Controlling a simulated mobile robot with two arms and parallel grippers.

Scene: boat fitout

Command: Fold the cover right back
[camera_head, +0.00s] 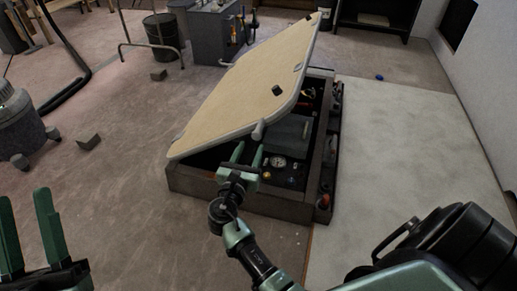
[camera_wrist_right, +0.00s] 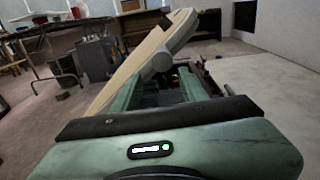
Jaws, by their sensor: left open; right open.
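The cover (camera_head: 245,85) is a flat beige panel with a pale rim, tilted up over a dark open box (camera_head: 195,185). Its left edge is low near the box's left side and its right edge is raised. A pale round knob (camera_head: 258,131) sticks out from its near edge. My right gripper (camera_head: 248,153) is open and empty at the near side of the box, just below the knob in the head view. The right wrist view shows the cover (camera_wrist_right: 142,62) and knob (camera_wrist_right: 163,62) beyond the open fingers. My left gripper (camera_head: 24,197) is open and empty at the far left, away from the cover.
Gauges (camera_head: 278,162) and a grey case (camera_head: 288,133) lie inside the box. A small block (camera_head: 88,141) and a grey machine (camera_head: 20,125) are on the floor at left. A bin (camera_head: 162,32) and grey cabinet (camera_head: 212,35) stand behind. The pale floor (camera_head: 410,150) at right is mostly clear.

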